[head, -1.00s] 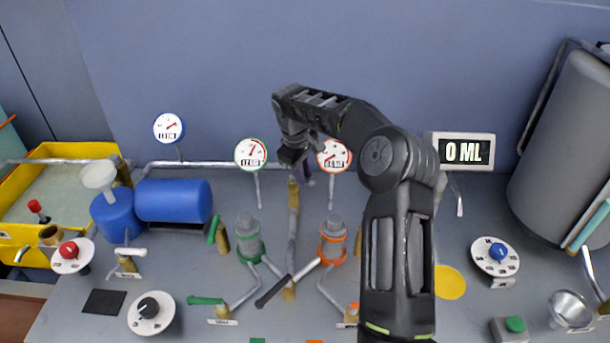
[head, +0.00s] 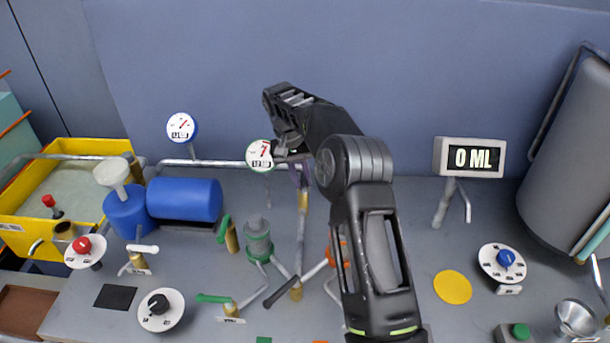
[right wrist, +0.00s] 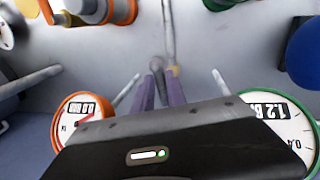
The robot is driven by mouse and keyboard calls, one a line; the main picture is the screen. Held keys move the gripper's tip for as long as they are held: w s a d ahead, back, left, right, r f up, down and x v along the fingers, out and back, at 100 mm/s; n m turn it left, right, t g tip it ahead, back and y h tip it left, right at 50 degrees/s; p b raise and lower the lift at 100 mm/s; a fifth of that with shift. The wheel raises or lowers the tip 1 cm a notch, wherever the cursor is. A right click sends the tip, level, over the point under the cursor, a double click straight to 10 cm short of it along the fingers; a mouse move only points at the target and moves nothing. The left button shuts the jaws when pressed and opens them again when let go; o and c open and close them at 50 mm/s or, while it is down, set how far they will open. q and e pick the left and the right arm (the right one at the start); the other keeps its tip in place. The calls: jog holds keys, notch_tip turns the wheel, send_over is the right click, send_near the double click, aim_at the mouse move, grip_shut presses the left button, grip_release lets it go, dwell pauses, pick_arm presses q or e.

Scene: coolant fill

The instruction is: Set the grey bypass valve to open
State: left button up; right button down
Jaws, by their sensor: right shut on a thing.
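The brass body of a valve (head: 303,201) stands at the back end of the upright-running bypass pipe (head: 300,240), between the green and orange stations. My right gripper (head: 300,172) is over it, near the green-rimmed gauge. In the right wrist view, its purple fingers (right wrist: 162,88) are closed about a small grey handle (right wrist: 157,64) beside the brass body (right wrist: 174,71). My forearm hides part of the handle in the head view, so its exact angle is unclear. My left gripper is not in view.
A green-rimmed gauge (head: 260,155) stands close left of the gripper. In the right wrist view an orange-rimmed gauge (right wrist: 80,112) stands on the other side. A dark lever valve (head: 272,296) is at the pipe's front end. The display (head: 470,157) reads 0 ML.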

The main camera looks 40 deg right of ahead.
jog(key=shift+w+a+m, duration=0.1)
jog(key=shift+w+m, duration=0.1)
jog(key=shift+m, duration=0.3)
jog(key=c, duration=1.3)
grip_release()
jog(key=shift+c, duration=0.2)
